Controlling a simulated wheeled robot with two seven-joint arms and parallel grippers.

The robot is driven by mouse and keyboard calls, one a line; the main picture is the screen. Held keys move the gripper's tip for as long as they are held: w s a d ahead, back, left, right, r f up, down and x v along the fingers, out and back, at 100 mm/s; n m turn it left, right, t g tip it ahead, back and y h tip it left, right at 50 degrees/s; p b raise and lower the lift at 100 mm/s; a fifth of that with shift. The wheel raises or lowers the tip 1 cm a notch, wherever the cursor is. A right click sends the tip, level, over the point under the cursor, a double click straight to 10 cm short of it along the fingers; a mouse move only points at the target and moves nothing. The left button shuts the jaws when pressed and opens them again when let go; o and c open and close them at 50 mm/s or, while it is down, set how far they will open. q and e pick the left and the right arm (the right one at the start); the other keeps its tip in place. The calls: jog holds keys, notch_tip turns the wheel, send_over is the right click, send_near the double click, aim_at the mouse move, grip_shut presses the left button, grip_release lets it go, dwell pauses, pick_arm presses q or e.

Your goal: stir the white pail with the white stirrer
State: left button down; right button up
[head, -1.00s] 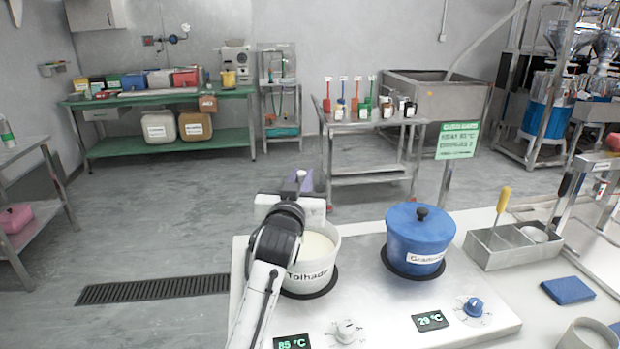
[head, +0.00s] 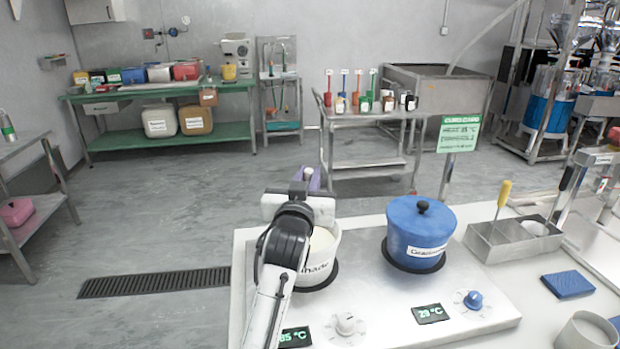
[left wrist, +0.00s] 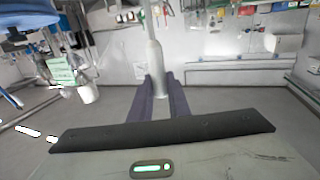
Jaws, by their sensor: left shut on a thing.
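The white pail (head: 322,268) stands on the left burner of the hotplate, open, with pale contents. My left arm hides its left part and much of its label. My left gripper (head: 308,181), with purple fingers, is just beyond the pail's far rim in the head view. In the left wrist view the gripper (left wrist: 160,98) is shut on the white stirrer (left wrist: 153,60), a slim pale shaft between the fingers. The stirrer's light knob (head: 308,173) shows at the fingers in the head view. Its lower end is hidden, so I cannot tell how deep it reaches.
A blue lidded pot (head: 420,232) stands on the right burner of the hotplate (head: 380,320). Right of it are a metal holder (head: 490,245) with a yellow-handled tool, a blue sponge (head: 567,284) and a cup (head: 588,330). A green sign (head: 458,134) stands behind.

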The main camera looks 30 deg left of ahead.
pick_arm(q)
jog(key=shift+s+a+r, duration=0.15)
jog(key=shift+s+a, duration=0.25)
jog(key=shift+a, duration=0.05)
notch_tip(320, 180, up, 10)
dwell(1.1)
dwell(0.6)
notch_tip(320, 180, up, 5)
dwell(0.5)
dwell(0.9)
